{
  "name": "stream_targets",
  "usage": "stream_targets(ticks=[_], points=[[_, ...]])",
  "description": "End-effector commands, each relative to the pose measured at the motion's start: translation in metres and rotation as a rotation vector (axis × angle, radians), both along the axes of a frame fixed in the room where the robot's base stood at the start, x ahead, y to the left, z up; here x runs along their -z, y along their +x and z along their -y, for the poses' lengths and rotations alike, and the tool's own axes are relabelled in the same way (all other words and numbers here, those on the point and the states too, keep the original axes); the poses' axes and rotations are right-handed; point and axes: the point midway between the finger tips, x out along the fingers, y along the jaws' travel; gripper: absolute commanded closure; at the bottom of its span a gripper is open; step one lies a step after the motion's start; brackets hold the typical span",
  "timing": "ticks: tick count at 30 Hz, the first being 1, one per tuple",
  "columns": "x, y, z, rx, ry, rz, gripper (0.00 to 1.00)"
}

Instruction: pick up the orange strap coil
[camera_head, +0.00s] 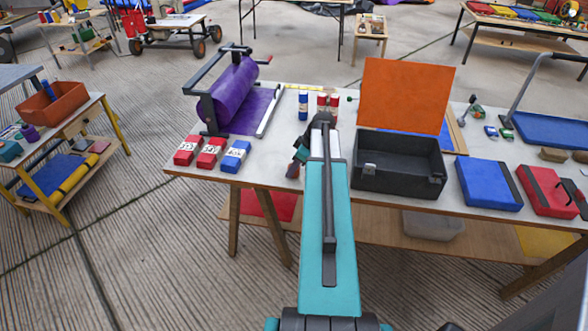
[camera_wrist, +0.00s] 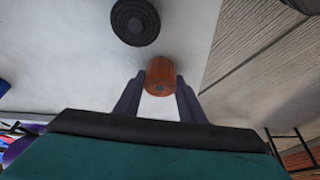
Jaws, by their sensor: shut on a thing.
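The orange strap coil (camera_wrist: 161,70) shows in the wrist view as a small orange-brown cylinder between my fingertips. My gripper (camera_wrist: 160,88) is shut on it, with one dark finger on each side. In the head view, the coil (camera_head: 293,171) is a small brownish piece at the front edge of the worktable, below my gripper (camera_head: 299,158). My teal arm hides part of the table there. I cannot tell whether the coil touches the tabletop.
The grey worktable (camera_head: 275,165) carries red and blue boxes (camera_head: 211,152) and a purple roll (camera_head: 232,90) on the left. An open black case (camera_head: 400,172) stands close on the right. A black disc (camera_wrist: 135,21) lies near the coil.

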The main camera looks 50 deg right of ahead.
Motion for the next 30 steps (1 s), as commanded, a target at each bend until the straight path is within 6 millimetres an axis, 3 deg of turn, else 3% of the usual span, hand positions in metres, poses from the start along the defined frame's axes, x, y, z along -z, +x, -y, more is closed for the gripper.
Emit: stream_targets(ticks=[14,30], points=[[-0.033,0.001,-0.001,-0.001,-0.001,0.001,0.87],[-0.041,-0.111,0.001,0.002,-0.002,0.002,0.87]])
